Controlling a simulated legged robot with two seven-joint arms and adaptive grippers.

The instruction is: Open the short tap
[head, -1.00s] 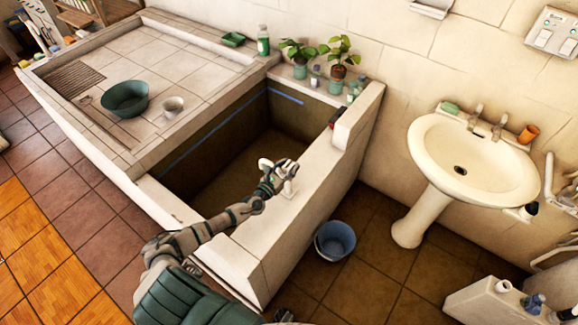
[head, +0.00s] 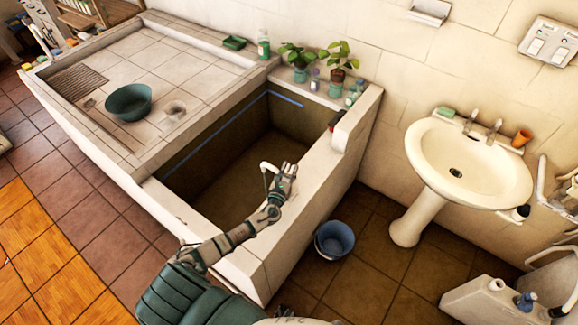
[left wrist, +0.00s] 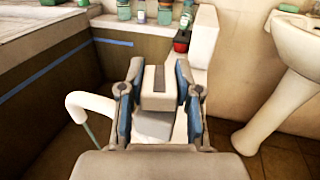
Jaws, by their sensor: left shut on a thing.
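The short tap's white curved spout (head: 266,167) stands on the low wall of the washbasin, bent over the deep basin. It also shows in the left wrist view (left wrist: 88,102), left of the fingers, with a thin grey-green streak below its mouth that looks like water. My left gripper (head: 285,175) is at the tap, just right of the spout. In the left wrist view its two fingers (left wrist: 160,92) are shut around the tap's pale block-shaped handle (left wrist: 157,99), which has a dark slot on top. My right gripper is in neither view.
The deep basin (head: 232,165) lies left of the tap. A green bowl (head: 128,102) stands on the tiled counter. Potted plants and bottles (head: 263,46) line the back ledge. A blue bucket (head: 334,240) and a white pedestal sink (head: 470,165) are right of the wall.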

